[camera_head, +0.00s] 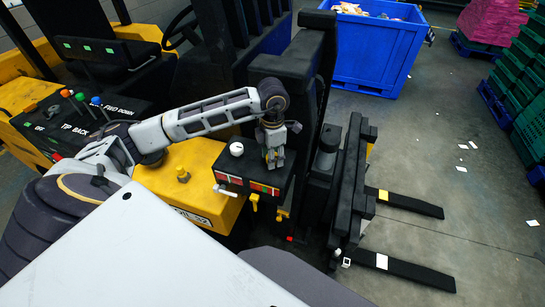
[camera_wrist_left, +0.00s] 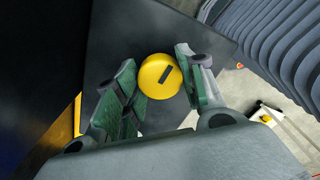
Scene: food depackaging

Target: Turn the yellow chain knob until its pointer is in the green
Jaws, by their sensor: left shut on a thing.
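The yellow chain knob (camera_wrist_left: 160,76) shows in the left wrist view as a round cap with a dark slanted pointer bar on top. My left gripper (camera_wrist_left: 162,82) is shut on it, one green-padded finger on each side. In the head view my left gripper (camera_head: 273,156) points down onto the top of a black control box (camera_head: 246,169), and it hides the knob there. The front of the box carries red, green and orange colour bands (camera_head: 262,187). Which band the pointer is at cannot be told. My right gripper is not in view.
A white knob (camera_head: 236,149) stands on the same box, left of my gripper. A white-handled lever (camera_head: 226,190) and a yellow hook (camera_head: 254,201) are at its front. The forklift's mast stands close on the right. A blue bin (camera_head: 374,52) is farther back.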

